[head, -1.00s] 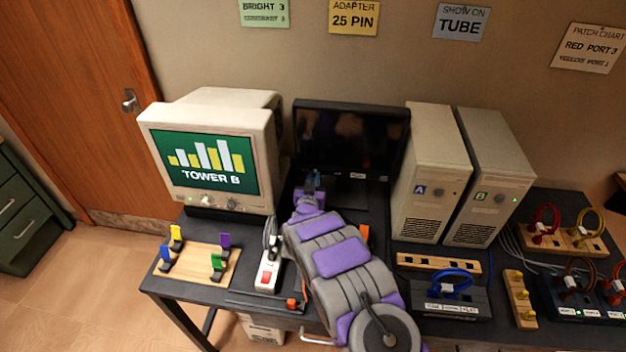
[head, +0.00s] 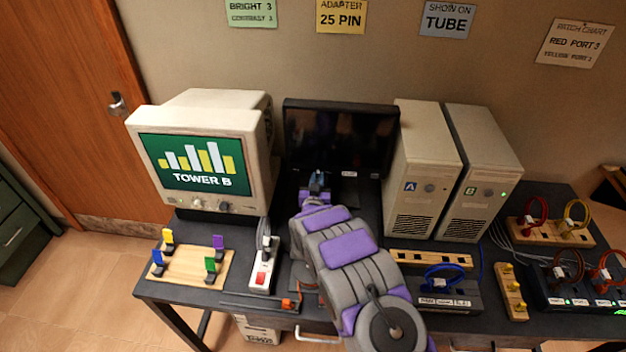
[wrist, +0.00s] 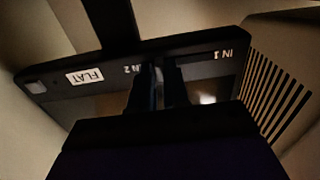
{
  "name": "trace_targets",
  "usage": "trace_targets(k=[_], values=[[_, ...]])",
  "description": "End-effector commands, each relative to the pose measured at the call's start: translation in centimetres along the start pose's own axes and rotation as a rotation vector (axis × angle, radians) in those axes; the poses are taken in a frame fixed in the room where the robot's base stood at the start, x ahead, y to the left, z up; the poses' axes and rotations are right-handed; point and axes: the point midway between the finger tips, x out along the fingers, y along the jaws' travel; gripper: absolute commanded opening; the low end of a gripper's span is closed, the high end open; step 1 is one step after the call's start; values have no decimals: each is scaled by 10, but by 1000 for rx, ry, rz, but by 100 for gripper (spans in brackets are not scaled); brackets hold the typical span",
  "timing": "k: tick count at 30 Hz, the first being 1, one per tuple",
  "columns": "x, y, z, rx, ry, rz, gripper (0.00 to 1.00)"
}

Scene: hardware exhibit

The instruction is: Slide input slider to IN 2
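The flat monitor (head: 340,135) stands dark at the back of the desk.
The tube monitor (head: 200,150) showing TOWER B stands left of the flat monitor. Tower A (head: 425,165) and tower B (head: 482,170) stand close on the right. A power strip (head: 263,268) and a peg board (head: 193,265) lie in front, left of my arm.

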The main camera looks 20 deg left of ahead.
Motion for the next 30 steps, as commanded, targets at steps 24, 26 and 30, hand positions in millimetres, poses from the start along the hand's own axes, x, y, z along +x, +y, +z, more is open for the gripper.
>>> trace_targets(k=[24, 26, 30], values=[[-31, -1, 0, -3, -3, -1, 38], [-39, -1, 1, -1, -4, 0, 38], [-57, 0, 2, -2, -5, -1, 38]])
